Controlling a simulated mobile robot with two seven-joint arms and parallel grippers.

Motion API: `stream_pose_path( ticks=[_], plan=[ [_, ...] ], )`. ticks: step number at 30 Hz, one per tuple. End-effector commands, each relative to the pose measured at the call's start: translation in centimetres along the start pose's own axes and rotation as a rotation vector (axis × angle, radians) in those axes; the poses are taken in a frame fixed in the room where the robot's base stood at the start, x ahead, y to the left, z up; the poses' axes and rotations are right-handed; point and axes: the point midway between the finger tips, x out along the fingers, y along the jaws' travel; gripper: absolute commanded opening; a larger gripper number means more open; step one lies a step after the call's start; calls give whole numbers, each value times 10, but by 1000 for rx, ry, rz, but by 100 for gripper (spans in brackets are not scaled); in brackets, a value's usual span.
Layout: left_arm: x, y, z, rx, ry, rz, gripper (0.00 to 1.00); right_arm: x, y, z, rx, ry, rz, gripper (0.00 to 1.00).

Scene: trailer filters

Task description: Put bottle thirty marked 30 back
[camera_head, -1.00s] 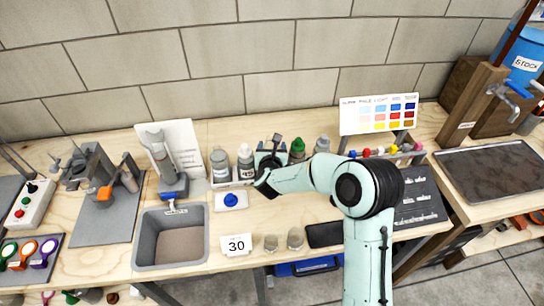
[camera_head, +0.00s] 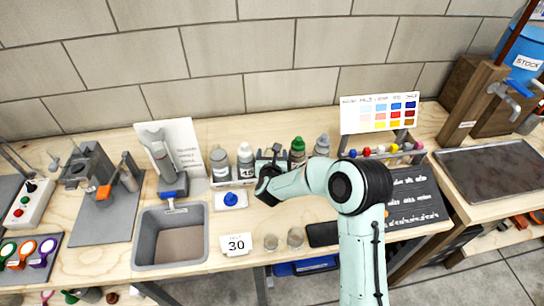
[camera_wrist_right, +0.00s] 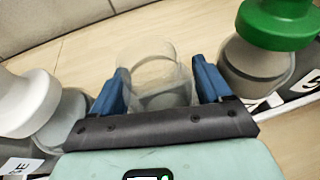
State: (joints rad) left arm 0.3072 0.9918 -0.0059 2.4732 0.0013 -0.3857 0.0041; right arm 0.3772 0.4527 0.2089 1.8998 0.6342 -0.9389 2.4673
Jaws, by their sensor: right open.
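The row of bottles stands in a low rack (camera_head: 248,182) at the back middle of the bench. My right gripper (camera_wrist_right: 160,84) reaches into the row, between a white-capped bottle (camera_head: 246,158) and a green-capped bottle (camera_head: 297,150). Its two blue fingers are apart, one on each side of a clear, uncapped-looking vessel (camera_wrist_right: 152,70). No number shows on this vessel, and I cannot tell whether the fingers touch it. A white card marked 30 (camera_head: 236,244) stands at the bench's front. My left gripper is not in view.
Grey-capped bottles (camera_head: 219,160) (camera_head: 322,145) stand at the row's ends. A sink (camera_head: 171,238) lies front left. A white pad with a blue disc (camera_head: 231,200) is in front of the row. Two small clear cups (camera_head: 295,237) (camera_head: 270,242) stand beside the card. A colour chart (camera_head: 380,114) stands right.

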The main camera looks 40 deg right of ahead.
Motion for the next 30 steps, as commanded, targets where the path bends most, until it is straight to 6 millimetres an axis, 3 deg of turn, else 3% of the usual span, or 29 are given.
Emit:
stream_pose_path(
  ticks=[5,15,21,30],
  plan=[
    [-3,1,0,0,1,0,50,-8,1,3,0,-2,1,78],
    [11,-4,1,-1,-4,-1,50,-79,1,2,-1,-2,3,78],
    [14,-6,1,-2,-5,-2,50,-110,1,2,-1,-2,2,78],
    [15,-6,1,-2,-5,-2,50,-121,0,2,-1,1,0,78]
  ],
)
